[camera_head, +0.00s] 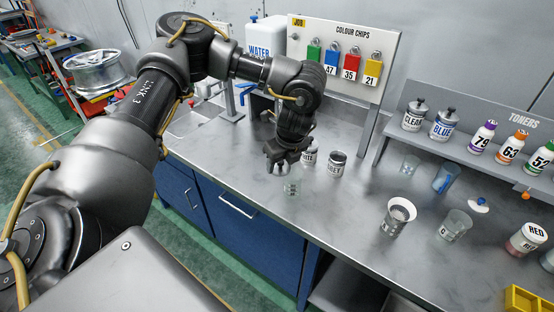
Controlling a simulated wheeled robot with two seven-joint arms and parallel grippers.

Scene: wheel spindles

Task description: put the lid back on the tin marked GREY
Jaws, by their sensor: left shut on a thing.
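The tin marked GREY (337,165) stands upright on the metal bench, and its top looks dark and open inside the rim. My left gripper (284,165) points down to the left of it, past a tin with a partly hidden label (309,156). The gripper is shut on a small grey thing that looks like the lid; the fingers hide most of it. My right gripper is out of view.
The colour chips board (345,47) and WATER container (265,38) are at the back. The front middle of the bench is clear.

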